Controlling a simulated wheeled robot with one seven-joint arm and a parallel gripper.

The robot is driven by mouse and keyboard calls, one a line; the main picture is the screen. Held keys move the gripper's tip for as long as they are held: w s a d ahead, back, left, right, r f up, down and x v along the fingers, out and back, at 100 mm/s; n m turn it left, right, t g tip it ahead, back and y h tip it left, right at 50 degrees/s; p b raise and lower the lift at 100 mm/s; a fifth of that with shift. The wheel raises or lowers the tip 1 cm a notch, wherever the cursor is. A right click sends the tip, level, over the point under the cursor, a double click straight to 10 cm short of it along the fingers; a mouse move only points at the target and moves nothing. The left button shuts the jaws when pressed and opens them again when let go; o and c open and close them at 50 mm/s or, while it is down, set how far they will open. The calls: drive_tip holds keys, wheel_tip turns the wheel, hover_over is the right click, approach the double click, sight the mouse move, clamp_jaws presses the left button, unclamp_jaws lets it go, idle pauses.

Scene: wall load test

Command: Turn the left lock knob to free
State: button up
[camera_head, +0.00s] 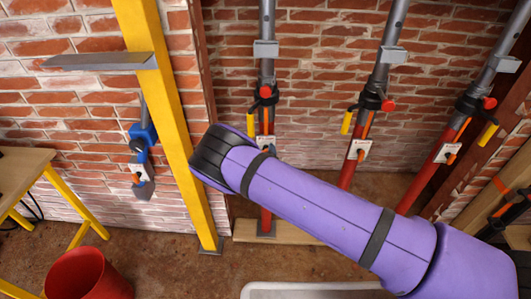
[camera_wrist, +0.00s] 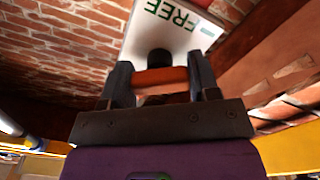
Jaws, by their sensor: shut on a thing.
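In the wrist view, my gripper (camera_wrist: 160,82) is shut on an orange lock knob (camera_wrist: 162,76), which lies as a bar between the two dark fingers. Behind it is a black stub and a white plate (camera_wrist: 165,30) with green "FREE" lettering, upside down in this view. In the head view, my purple arm hides the gripper. The left prop (camera_head: 267,75) carries a white plate (camera_head: 262,141) with an orange knob, partly behind my arm. The middle prop (camera_head: 348,175) and the right prop (camera_head: 428,175) carry similar plates with orange knobs. The held knob's pointing is hard to read.
A yellow post (camera_head: 172,130) with a grey shelf arm (camera_head: 100,61) stands left of the props. A blue fitting (camera_head: 143,135) with another orange knob hangs on the brick wall. A red bucket (camera_head: 85,278) and a wooden bench (camera_head: 20,170) are at left.

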drive_tip(key=m, duration=0.3)
drive_tip(key=shift+m, duration=2.1)
drive_tip(key=o, duration=0.9)
drive_tip(key=s, duration=1.1)
drive_tip(key=shift+a, duration=0.15)
